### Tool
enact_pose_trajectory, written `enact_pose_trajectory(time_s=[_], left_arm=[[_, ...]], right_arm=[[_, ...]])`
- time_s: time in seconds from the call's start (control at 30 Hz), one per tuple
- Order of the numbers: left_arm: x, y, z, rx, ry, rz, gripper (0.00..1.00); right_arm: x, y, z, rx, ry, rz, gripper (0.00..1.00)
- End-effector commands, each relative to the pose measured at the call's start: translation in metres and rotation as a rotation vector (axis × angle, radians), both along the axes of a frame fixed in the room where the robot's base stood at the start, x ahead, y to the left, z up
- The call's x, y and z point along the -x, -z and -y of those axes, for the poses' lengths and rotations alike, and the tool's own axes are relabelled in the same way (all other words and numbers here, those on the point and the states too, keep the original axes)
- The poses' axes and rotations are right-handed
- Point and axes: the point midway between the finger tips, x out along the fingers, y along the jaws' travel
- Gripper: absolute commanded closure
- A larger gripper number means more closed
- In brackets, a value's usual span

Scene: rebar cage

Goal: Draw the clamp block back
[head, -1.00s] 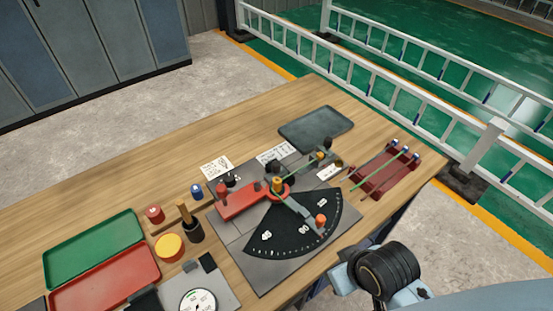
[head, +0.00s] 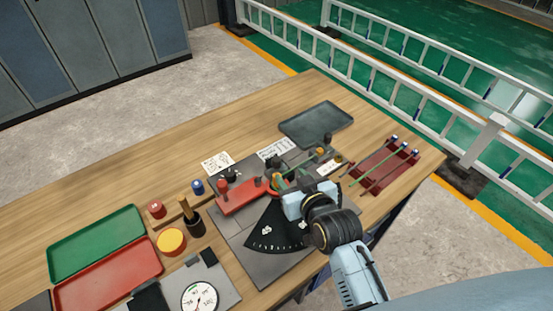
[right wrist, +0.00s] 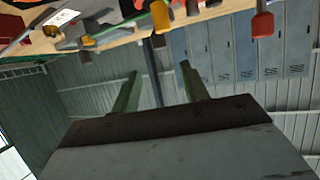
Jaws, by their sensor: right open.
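The bending fixture (head: 240,246) is a grey plate with a black graduated fan (head: 268,232) and a red arm (head: 236,194). At its far right side are a small orange-ended piece (head: 320,152) and a dark knob (head: 327,139); I cannot tell for sure which part is the clamp block. My right gripper (head: 284,184) hangs over the fixture's middle, covering the pivot and part of the fan. In the right wrist view its two green fingers (right wrist: 158,80) are apart with nothing seen between them. My left gripper is out of view.
A grey tray (head: 316,124) lies behind the fixture, and a dark red rack (head: 388,168) with green rods stands to the right. Green (head: 98,243) and red (head: 107,281) trays, a yellow-topped pot (head: 171,241) and a dial gauge (head: 199,298) are at left. Bench is clear at back left.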

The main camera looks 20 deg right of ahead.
Motion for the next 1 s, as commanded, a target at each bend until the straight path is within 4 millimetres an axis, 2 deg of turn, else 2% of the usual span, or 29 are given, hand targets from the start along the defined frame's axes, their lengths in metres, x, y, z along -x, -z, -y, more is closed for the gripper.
enact_pose_trajectory(time_s=[0.3,0.5,0.7,1.0], left_arm=[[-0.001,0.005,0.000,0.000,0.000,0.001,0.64],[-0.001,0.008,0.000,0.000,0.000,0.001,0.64],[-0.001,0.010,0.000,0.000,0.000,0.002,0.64],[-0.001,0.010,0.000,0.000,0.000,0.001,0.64]], right_arm=[[-0.059,0.024,-0.005,-0.001,-0.001,0.000,0.55],[-0.088,0.037,-0.008,-0.001,-0.001,-0.002,0.55],[-0.104,0.043,-0.009,0.000,-0.001,-0.001,0.55],[-0.108,0.045,-0.009,-0.001,-0.001,-0.003,0.55]])
